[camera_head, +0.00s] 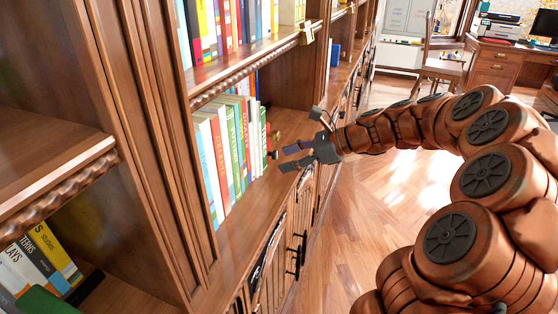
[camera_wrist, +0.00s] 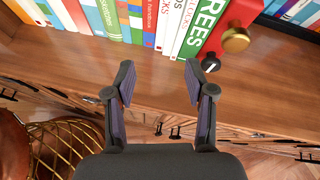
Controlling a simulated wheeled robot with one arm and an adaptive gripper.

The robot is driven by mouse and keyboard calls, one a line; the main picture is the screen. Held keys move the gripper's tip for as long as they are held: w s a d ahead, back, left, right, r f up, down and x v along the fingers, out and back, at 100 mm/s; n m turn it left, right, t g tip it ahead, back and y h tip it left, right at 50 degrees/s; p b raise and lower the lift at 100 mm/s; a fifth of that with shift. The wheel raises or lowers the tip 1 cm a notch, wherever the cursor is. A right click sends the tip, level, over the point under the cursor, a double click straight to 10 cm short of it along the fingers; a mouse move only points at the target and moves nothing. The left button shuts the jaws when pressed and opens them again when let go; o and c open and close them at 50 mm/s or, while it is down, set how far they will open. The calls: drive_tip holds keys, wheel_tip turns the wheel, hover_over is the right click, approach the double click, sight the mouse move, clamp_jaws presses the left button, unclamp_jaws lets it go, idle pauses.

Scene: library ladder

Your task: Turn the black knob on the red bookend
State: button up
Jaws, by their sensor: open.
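The red bookend (camera_wrist: 240,14) stands at the right end of a row of books in the wrist view. The black knob (camera_wrist: 210,64) is low on it, with a white mark on its face. A larger brass knob (camera_wrist: 236,40) sits above and to the right. My gripper (camera_wrist: 158,82) is open and empty, its fingers pointing at the shelf. The right fingertip is close to the black knob in the picture; I cannot tell whether they touch. The knob is not between the fingers. In the head view my gripper (camera_head: 288,157) is at the shelf front, beside the dark knob (camera_head: 273,155).
Upright books (camera_wrist: 130,20) fill the shelf left of the bookend. The wooden shelf board (camera_head: 245,212) is bare in front of them. Cabinet doors with black handles (camera_head: 296,252) are below. A gold wire basket (camera_wrist: 62,150) shows at lower left. The floor at right is open.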

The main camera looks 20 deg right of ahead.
sight(277, 155)
drive_tip(key=w+d+f+m+t+b, duration=0.1)
drive_tip(key=w+d+f+m+t, duration=0.1)
drive_tip(key=w+d+m, duration=0.3)
drive_tip(key=shift+n, duration=0.7)
drive_tip(key=shift+f+x, duration=0.1)
drive_tip(key=shift+x, duration=1.3)
drive_tip(key=shift+f+x, duration=0.15)
drive_tip(key=shift+x, duration=1.3)
drive_tip(key=shift+s+d, duration=0.1)
drive_tip(key=shift+d, duration=0.05)
drive_tip(key=shift+h, duration=0.3)
clamp_jaws()
